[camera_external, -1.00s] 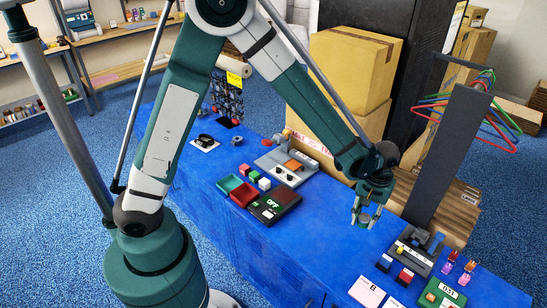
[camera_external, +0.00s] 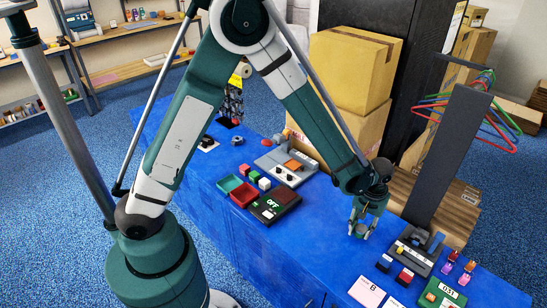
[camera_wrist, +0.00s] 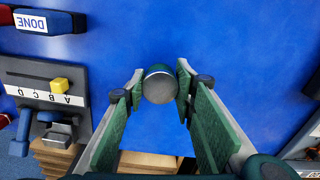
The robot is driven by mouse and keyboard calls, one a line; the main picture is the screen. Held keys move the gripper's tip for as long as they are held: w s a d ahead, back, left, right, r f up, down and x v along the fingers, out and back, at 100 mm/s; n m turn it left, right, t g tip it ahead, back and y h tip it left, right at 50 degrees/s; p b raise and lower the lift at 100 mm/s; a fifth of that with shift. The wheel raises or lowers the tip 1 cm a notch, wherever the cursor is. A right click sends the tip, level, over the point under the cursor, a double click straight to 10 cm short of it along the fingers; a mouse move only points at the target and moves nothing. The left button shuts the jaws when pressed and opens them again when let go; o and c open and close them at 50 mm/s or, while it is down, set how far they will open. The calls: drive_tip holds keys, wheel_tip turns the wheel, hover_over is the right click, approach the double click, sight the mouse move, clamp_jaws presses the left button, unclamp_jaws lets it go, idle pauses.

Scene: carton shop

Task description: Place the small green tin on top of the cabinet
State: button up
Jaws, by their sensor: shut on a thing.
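My gripper (camera_external: 361,227) is low over the right part of the blue counter (camera_external: 325,225), its fingers pointing down. In the wrist view its green-padded fingers (camera_wrist: 160,88) are closed on a small round tin (camera_wrist: 159,86) with a grey top and a little green at its rim. The tin is mostly hidden by the fingers in the outside view. I cannot tell whether it touches the blue surface. No thing is clearly marked as the cabinet; a tall black cabinet-like unit (camera_external: 425,75) stands behind the counter.
A grey slider panel (camera_external: 411,252) with a yellow knob and a dark post (camera_external: 445,160) with coloured hangers stand to the right. Cardboard boxes (camera_external: 350,70) are stacked behind. Blue surface around the gripper is clear.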

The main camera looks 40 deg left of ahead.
sight(361, 228)
drive_tip(key=shift+f, duration=0.75)
drive_tip(key=shift+f, duration=0.1)
drive_tip(key=o, duration=0.9)
drive_tip(key=shift+r+p, duration=1.05)
drive_tip(key=shift+r, duration=5.1)
